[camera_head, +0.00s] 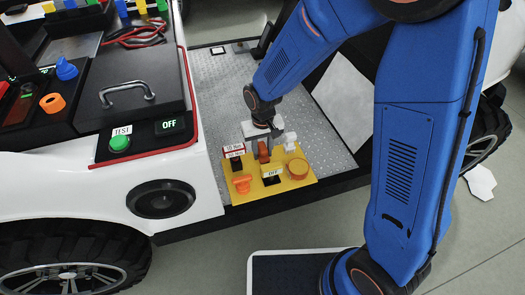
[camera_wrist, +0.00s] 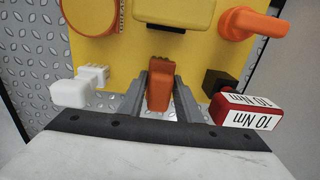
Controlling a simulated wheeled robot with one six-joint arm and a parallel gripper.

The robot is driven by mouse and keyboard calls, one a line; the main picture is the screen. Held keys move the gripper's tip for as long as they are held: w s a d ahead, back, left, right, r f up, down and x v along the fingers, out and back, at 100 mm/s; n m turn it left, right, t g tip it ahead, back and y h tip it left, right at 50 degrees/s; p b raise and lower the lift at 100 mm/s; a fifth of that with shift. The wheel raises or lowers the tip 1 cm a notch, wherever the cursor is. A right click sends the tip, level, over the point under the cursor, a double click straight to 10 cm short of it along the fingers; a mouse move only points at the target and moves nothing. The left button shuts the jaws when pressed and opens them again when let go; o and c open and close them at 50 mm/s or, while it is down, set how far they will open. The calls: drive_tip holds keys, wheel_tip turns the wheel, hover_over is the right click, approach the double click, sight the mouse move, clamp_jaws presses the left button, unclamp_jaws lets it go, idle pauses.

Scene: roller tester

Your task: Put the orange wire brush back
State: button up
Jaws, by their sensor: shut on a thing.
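The orange wire brush (camera_wrist: 159,88) is between the two grey fingers of my gripper (camera_wrist: 160,95) in the wrist view, with the fingers closed on its sides. In the head view my gripper (camera_head: 264,147) is low over the yellow board (camera_head: 215,197), and a bit of the orange brush (camera_head: 263,154) shows at the fingers. The yellow board also fills the upper wrist view (camera_wrist: 140,45). The brush's lower end is hidden, so I cannot tell whether it touches the board.
Around the brush are a red-and-white 10 Nm piece (camera_wrist: 245,108), an orange handle (camera_head: 242,183), a yellow box (camera_head: 270,174), an orange round knob (camera_head: 298,169) and a white piece (camera_head: 290,141). A green button panel (camera_head: 119,143) is at left. Patterned metal plate (camera_head: 215,85) lies bare behind.

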sight(263, 147)
drive_tip(key=shift+f, duration=0.15)
drive_tip(key=o, duration=1.1)
wheel_tip(263, 147, up, 12)
drive_tip(key=shift+r, duration=0.2)
drive_tip(key=shift+d, duration=0.1)
